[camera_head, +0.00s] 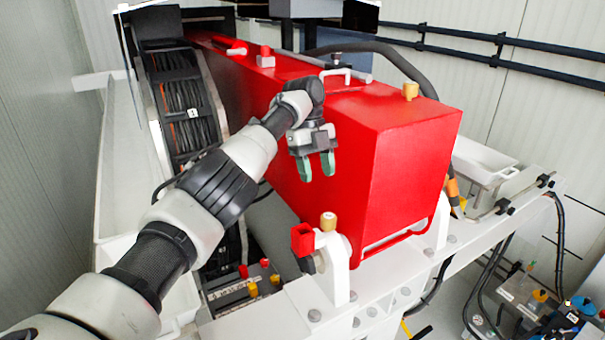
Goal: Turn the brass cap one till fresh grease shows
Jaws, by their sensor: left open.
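A brass-coloured cap (328,221) stands on top of the white bracket at the front foot of the red housing (415,165). Another brass-coloured cap (411,90) sits on the housing's top, near its front right corner. I cannot tell which cap the task means, and I see no grease on either. My left gripper (317,172) hangs in front of the housing's left side, above the bracket cap and apart from it. Its two green-tipped fingers point down, open, with nothing between them. My right gripper is out of view.
A red block (302,239) sits beside the bracket cap. A black cable track (185,100) runs along the left. A box with small red and yellow parts (245,292) sits low at left.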

